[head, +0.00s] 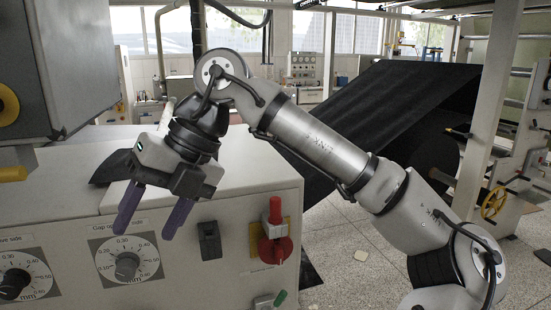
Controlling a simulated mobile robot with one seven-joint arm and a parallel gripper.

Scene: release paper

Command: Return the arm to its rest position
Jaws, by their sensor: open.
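My gripper (152,212) hangs at the end of my arm at the left of the head view. Its two purple-grey fingers point down and stand apart with nothing between them. It is in front of the pale machine cabinet, above and beside a dial marked for gap in mm (127,265). My arm reaches from the lower right corner up and across to the upper left, bent at the wrist. I cannot tell how far the fingers are from the cabinet face.
The cabinet (225,281) carries another dial (15,284), a black switch (209,240) and a red knob (275,245). A grey machine housing (60,60) stands upper left. A black sheet (385,105) slopes behind my arm. Tiled floor (345,255) shows beneath my arm.

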